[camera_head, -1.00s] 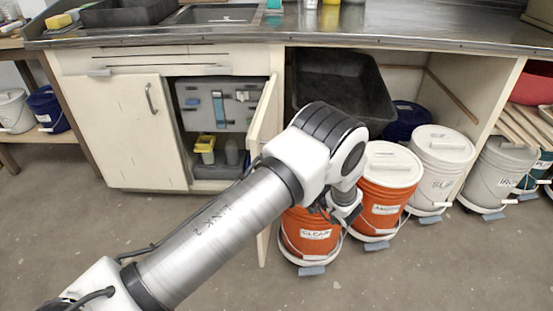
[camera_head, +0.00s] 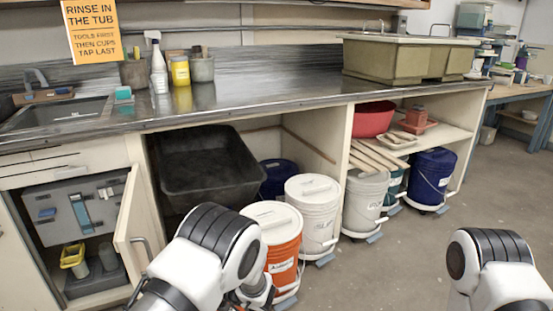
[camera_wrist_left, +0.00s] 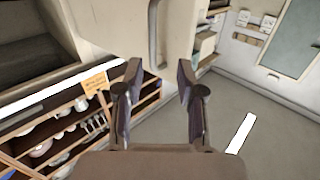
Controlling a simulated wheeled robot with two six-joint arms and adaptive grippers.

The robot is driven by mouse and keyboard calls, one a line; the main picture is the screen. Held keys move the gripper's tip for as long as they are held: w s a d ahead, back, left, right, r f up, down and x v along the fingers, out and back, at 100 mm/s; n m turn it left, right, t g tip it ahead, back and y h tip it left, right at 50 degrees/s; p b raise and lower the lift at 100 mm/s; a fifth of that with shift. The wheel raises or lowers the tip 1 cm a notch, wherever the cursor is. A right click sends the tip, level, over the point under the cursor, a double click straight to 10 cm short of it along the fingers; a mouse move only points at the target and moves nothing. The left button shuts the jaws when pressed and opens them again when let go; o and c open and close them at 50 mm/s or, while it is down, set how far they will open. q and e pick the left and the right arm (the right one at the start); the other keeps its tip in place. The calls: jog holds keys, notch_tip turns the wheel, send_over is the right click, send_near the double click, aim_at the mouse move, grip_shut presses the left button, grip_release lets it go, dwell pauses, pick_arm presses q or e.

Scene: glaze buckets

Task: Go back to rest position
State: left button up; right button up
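My left arm comes in at the bottom of the head view, bent in front of the buckets. Its gripper (camera_head: 256,295) is low beside the orange bucket (camera_head: 272,240) and only partly shows there. In the left wrist view the left gripper (camera_wrist_left: 159,82) has its two fingers apart, with nothing between them. My right arm shows at the lower right of the head view; its gripper is out of view.
White buckets (camera_head: 314,210) and a blue bucket (camera_head: 433,177) stand under the counter (camera_head: 290,97). A black tub (camera_head: 207,165) sits in the open bay. A cabinet door (camera_head: 135,232) stands open at the left. Floor is clear at the right.

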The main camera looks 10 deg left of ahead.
pick_arm(q)
jog(key=s+a+f+m+t+h, duration=0.2)
jog(key=s+a+f+m+h, duration=0.25)
jog(key=f, duration=0.35)
jog(key=s+a+f+m+t+h, duration=0.1)
jog(key=s+a+f+m+h, duration=0.2)
jog(key=s+a+f+m, duration=0.25)
jog(key=s+d+f+m+g+h, duration=0.25)
jog(key=s+d+f+h, duration=0.35)
jog(key=s, duration=0.4)
jog(key=s+d+f+m+g+h, duration=0.1)
jog(key=s+d+g+h, duration=0.1)
jog(key=s+d, duration=0.35)
jog(key=s+d+f+m+g+h, duration=0.1)
jog(key=s+d+g+h, duration=0.15)
jog(key=s, duration=0.65)
notch_tip(320, 180, up, 21)
jog(key=w+p, duration=0.1)
jog(key=p, duration=2)
jog(key=shift+d+r+y+p, duration=0.15)
jog(key=shift+r+y+p, duration=0.05)
jog(key=shift+y+p, duration=0.15)
jog(key=shift+d, duration=0.1)
